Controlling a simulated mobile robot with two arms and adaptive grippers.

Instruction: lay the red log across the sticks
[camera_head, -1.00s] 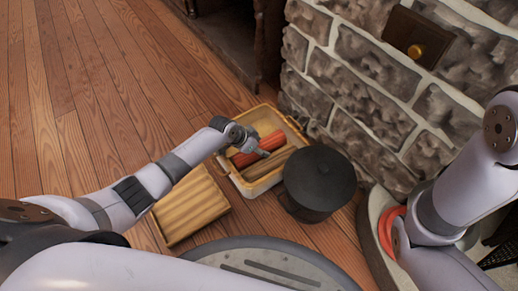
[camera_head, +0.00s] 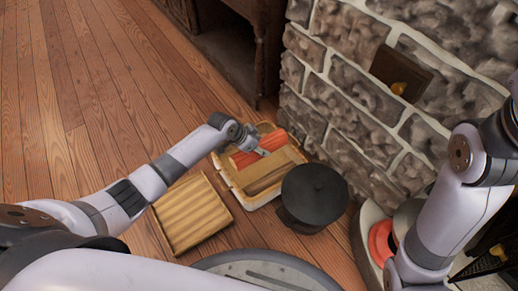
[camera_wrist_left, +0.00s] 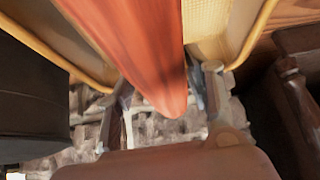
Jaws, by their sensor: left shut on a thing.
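The red log (camera_head: 275,142) is at the far side of a pale yellow-rimmed crate (camera_head: 228,180). My left gripper (camera_head: 262,151) reaches over it from the left. In the left wrist view the log (camera_wrist_left: 140,50) runs between the two fingers of the left gripper (camera_wrist_left: 165,95), which is shut on it. The log appears raised over the crate. Brown sticks (camera_head: 268,178) lie in the crate's near part. A pale wooden panel with parallel ridges (camera_head: 193,212) lies on the floor left of the crate. My right arm is at the right, its gripper not visible.
A black lidded pot (camera_head: 314,190) stands close to the crate's right side. A stone wall (camera_head: 365,95) rises behind them, with a dark wooden cabinet (camera_head: 240,45) at the back. The plank floor (camera_head: 90,110) at the left is clear.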

